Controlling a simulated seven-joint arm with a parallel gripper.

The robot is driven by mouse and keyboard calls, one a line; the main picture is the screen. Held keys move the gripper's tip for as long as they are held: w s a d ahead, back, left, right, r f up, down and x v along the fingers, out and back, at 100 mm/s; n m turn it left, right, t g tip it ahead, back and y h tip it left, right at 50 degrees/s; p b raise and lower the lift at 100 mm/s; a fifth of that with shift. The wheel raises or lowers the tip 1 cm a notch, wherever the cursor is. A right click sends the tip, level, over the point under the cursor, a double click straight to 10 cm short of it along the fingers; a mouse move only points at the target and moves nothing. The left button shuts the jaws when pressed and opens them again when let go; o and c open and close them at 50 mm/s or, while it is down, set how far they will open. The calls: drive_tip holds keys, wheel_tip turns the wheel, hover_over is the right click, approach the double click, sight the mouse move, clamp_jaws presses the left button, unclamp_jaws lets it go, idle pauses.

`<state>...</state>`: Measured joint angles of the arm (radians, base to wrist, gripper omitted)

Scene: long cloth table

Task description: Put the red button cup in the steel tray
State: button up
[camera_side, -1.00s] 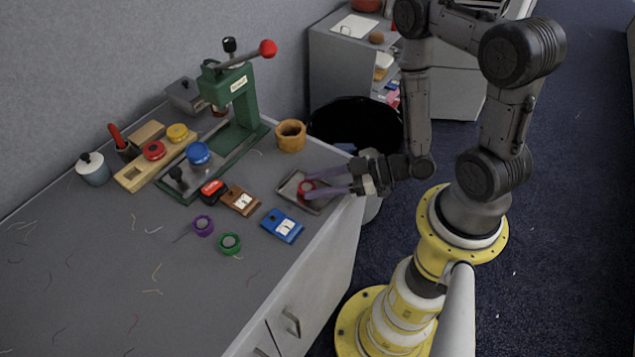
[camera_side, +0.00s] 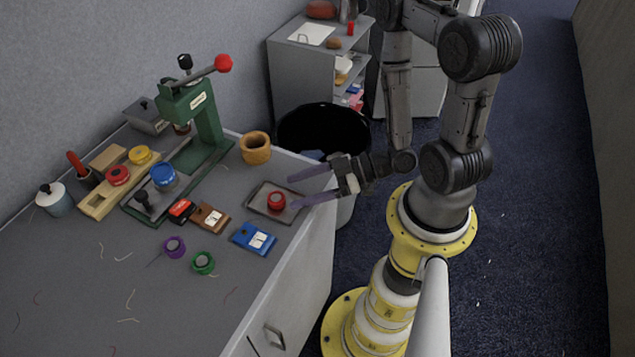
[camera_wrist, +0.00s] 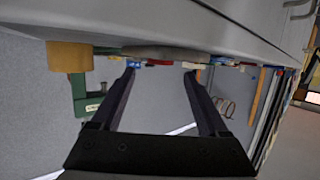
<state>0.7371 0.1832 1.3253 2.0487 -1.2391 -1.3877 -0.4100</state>
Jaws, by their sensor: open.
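A small red cup (camera_side: 276,201) stands upright inside the shallow steel tray (camera_side: 254,201) near the table's right edge. My gripper (camera_side: 291,193) is open at the tray's right side. Its two purple-grey fingers are spread apart, with the red cup beyond their tips and nothing held between them. In the wrist view, my gripper (camera_wrist: 160,70) shows both dark fingers apart and empty; the red cup cannot be made out clearly there.
An orange-brown pot (camera_side: 255,149) stands behind the tray. A green press (camera_side: 203,117) is further left. A blue card holder (camera_side: 254,239) and brown one (camera_side: 209,217) lie in front. A wooden rack (camera_side: 97,204) holds another red cup (camera_side: 118,176). A black bin (camera_side: 318,128) stands beyond the table.

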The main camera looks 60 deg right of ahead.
drive_tip(key=shift+v, duration=2.05)
drive_tip(key=shift+a, duration=0.1)
